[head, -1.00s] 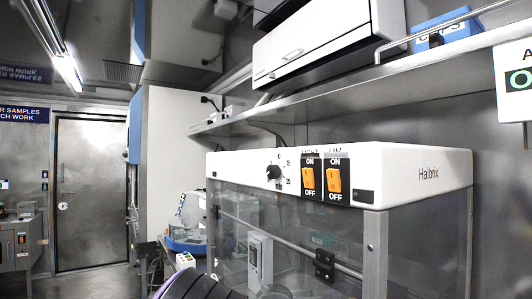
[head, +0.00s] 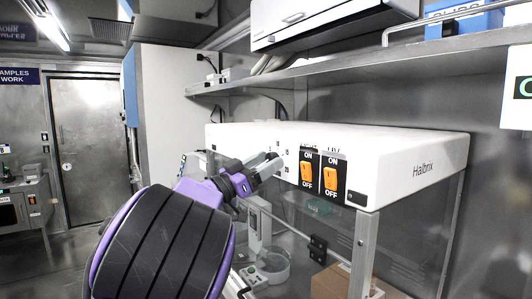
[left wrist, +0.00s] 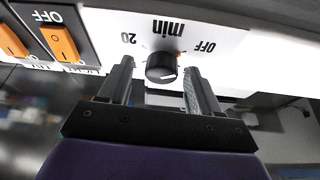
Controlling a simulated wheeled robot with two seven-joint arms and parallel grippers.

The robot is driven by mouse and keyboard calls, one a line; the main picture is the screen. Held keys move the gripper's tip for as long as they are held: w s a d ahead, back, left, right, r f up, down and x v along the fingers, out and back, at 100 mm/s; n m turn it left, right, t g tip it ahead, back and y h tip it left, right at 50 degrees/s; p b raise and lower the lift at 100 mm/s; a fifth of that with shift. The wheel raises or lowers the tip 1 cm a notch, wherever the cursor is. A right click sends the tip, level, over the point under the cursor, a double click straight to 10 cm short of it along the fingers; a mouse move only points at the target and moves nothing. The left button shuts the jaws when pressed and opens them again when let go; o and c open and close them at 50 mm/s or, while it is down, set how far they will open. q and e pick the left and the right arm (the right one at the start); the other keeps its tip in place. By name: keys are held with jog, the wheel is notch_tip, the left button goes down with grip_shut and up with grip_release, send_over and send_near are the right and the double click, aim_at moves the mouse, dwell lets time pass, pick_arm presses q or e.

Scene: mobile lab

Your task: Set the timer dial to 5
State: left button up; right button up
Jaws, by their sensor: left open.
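The timer dial (left wrist: 161,67) is a round black knob on the white panel of the hood. In the left wrist view it sits between the two fingers of my left gripper (left wrist: 159,68), which is open with a gap on each side of the knob. The printing around it, "20", "min" and "OFF", appears upside down there. A small pale mark shows near the knob's lower edge; its exact setting is hard to read. In the head view my left gripper (head: 273,163) is at the panel and hides the dial. My right gripper is out of view.
Two orange rocker switches (head: 306,173) sit just right of the dial on the hood (head: 410,155). A steel shelf (head: 340,75) runs above the hood. Below the panel is the clear front, with a cardboard box (head: 335,284) visible behind it.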

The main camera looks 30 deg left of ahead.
pick_arm(q)
jog(key=shift+w, duration=0.2)
jog(key=c, duration=1)
jog(key=shift+w+a+r+m+g+h+b, duration=0.1)
jog(key=shift+m+g+h+b, duration=0.75)
jog(key=shift+m+b, duration=1.6)
jog(key=shift+s+a+f+m+g+h+b, duration=0.1)
jog(key=shift+m+g+h+b, duration=0.75)
jog(key=shift+m+b, duration=1.55)
jog(key=shift+w+a+r+m+g+h+b, duration=0.1)
jog(key=shift+m+g+h+b, duration=0.4)
jog(key=shift+m+g+b, duration=1.75)
jog(key=shift+c, duration=0.2)
jog(key=shift+m+t+p, duration=0.35)
jog(key=shift+m+t, duration=0.55)
jog(key=shift+t, duration=0.15)
jog(key=o, duration=1)
jog(key=shift+r, duration=0.1)
jog(key=shift+o, duration=0.2)
